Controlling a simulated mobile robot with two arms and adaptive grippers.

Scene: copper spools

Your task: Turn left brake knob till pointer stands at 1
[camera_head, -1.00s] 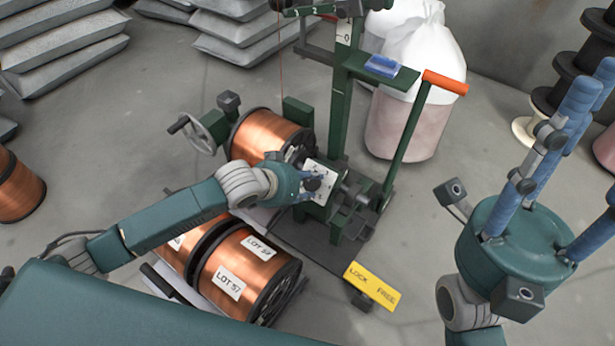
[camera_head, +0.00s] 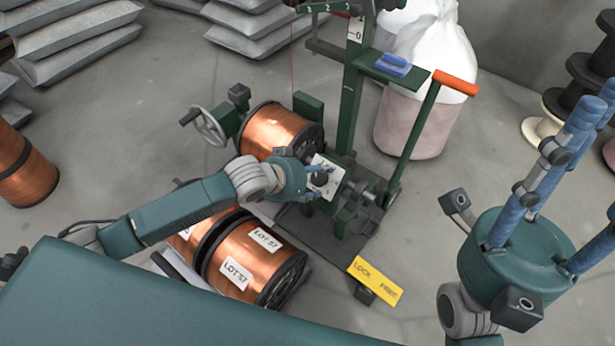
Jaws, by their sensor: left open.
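A white dial plate (camera_head: 334,172) sits on the green spool stand, with a dark knob (camera_head: 320,179) in front of it. My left gripper (camera_head: 318,176) is open with its blue fingers at the knob, partly covering knob and plate. I cannot tell whether the fingers touch the knob. The pointer and the dial's numbers are too small and too covered to read. My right gripper (camera_head: 548,165) is at the right, apart from the stand, its blue fingers spread and empty.
A copper spool (camera_head: 268,132) and a handwheel (camera_head: 208,127) are left of the dial. More copper spools (camera_head: 240,255) lie below my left arm. A yellow LOCK/FREE plate (camera_head: 375,281) is at the stand's foot. An orange-handled lever (camera_head: 455,83) rises right. White sacks (camera_head: 425,60) stand behind.

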